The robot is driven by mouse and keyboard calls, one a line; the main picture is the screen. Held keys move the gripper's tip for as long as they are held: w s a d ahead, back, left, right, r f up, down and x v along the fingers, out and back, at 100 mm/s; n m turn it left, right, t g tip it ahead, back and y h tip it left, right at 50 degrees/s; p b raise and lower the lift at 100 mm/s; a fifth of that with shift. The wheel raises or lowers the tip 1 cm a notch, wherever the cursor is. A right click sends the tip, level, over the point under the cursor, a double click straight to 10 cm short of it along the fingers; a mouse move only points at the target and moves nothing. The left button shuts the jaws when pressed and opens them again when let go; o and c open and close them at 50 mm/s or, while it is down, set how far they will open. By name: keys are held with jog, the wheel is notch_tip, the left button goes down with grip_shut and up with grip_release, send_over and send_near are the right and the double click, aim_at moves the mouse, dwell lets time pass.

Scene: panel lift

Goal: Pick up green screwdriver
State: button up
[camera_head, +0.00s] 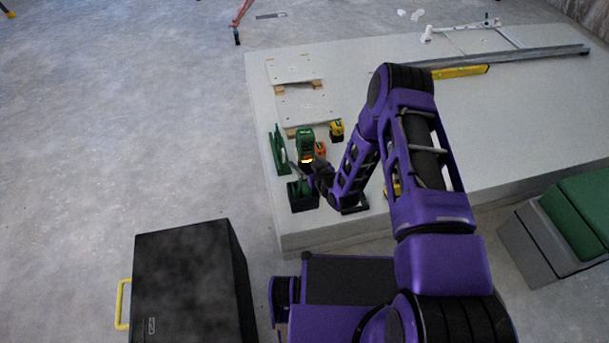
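The green screwdriver looks like a green power tool (305,142) on the pale platform, just beyond the end of my arm. My gripper (307,171) is at this tool's near side, low over the platform, and partly covers it. The gripper's fingers are too small and dark to tell whether they are open or shut, or whether they touch the tool. A black block with some green (303,197) shows just below the gripper; I cannot tell whether it is part of the same tool.
A slim green tool (279,150) stands to the left. An orange item (320,149) and a yellow-black tool (337,130) are close on the right. Pale boards (305,104) lie behind. A yellow level (460,72) lies farther right. A black case (190,285) stands on the floor, front left.

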grip_shut()
jog(key=shift+w+r, duration=0.1)
jog(key=shift+r, duration=0.3)
notch_tip(320, 180, up, 10)
jog(key=shift+f+p, duration=0.25)
jog(key=shift+p, duration=0.7)
